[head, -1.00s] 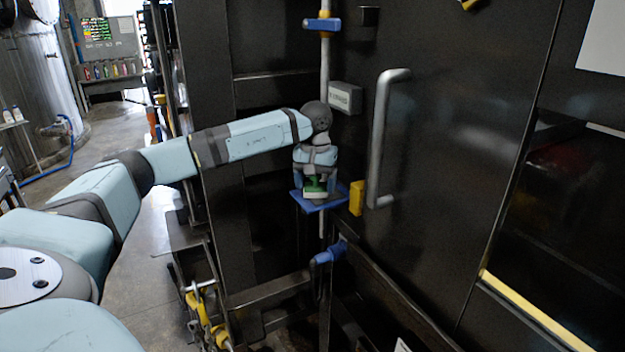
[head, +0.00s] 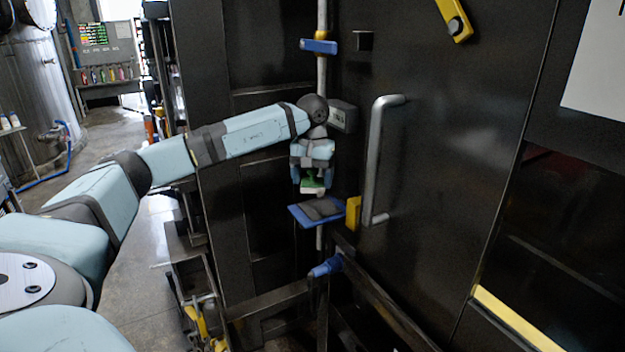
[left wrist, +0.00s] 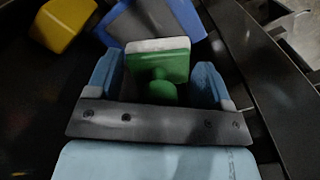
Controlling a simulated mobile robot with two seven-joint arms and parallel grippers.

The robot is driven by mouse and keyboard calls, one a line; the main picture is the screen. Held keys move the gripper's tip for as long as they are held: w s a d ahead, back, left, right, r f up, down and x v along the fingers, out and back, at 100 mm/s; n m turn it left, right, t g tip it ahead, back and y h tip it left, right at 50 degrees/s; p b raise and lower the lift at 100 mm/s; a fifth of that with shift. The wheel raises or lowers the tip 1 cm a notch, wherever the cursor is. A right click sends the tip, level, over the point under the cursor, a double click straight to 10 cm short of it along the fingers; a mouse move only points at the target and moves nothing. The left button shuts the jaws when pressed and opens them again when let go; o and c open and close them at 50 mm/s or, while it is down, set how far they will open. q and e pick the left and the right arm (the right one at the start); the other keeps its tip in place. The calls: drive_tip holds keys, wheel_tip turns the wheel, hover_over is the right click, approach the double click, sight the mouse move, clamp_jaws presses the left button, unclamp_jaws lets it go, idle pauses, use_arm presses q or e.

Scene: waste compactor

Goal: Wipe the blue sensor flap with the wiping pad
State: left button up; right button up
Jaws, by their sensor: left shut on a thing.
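The blue sensor flap (head: 298,214) sticks out from the dark machine front, with a dark grey patch (head: 322,208) on its top. It also shows at the top of the left wrist view (left wrist: 185,14). My left gripper (head: 312,182) is shut on the green knob of the wiping pad (head: 312,189). The pad has a green back and a white face, clearest in the left wrist view (left wrist: 160,60). In the head view the pad is above the flap, with a small gap between them. My right gripper is not in view.
A yellow block (head: 353,213) sits right beside the flap. A long grey door handle (head: 374,160) is to its right. A grey box (head: 343,116) is above, near my wrist. A blue fitting (head: 326,266) is below. A vertical pipe (head: 322,75) runs behind.

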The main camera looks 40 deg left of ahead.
use_arm(q)
drive_tip(key=shift+r+p, duration=0.75)
drive_tip(key=shift+r, duration=0.8)
drive_tip(key=shift+f, duration=0.1)
